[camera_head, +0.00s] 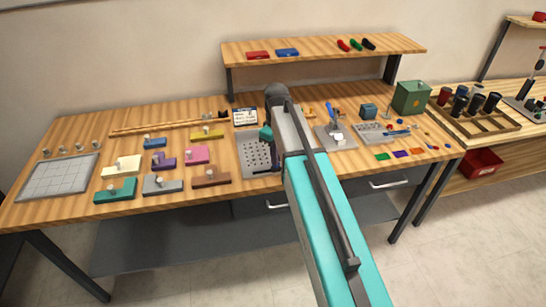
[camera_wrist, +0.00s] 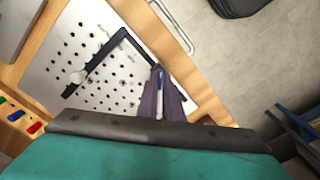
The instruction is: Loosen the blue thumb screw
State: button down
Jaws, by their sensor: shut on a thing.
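The perforated metal plate (camera_head: 250,153) lies near the middle of the bench, and it fills the upper left of the wrist view (camera_wrist: 115,90). A black L-shaped bar (camera_wrist: 97,60) lies on it, with a round pale knob (camera_wrist: 78,77) on its left part. My gripper (camera_wrist: 159,74) is at the bar's right end, its two grey-purple fingers close together. A narrow blue piece, apparently the blue thumb screw (camera_wrist: 160,80), shows between them, and they are shut on it. The fingers hide most of it. In the head view my arm hides the fingers and the screw.
Several coloured blocks with pale knobs (camera_head: 115,189) stand left of the plate beside a grey grid tray (camera_head: 58,177). A grey base with a blue-handled part (camera_head: 335,140) and a green box (camera_head: 411,97) stand right. A shelf (camera_head: 330,50) rises behind.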

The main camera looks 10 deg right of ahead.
jog(key=n, duration=0.5)
jog(key=shift+w+a+r+n, duration=0.1)
jog(key=shift+w+a+n, duration=0.1)
jog(key=shift+n, duration=2.2)
jog(key=c, duration=1.9)
grip_release()
jog(key=shift+s+d, duration=0.1)
jog(key=shift+r+b, duration=1.6)
jog(key=shift+r, duration=5.25)
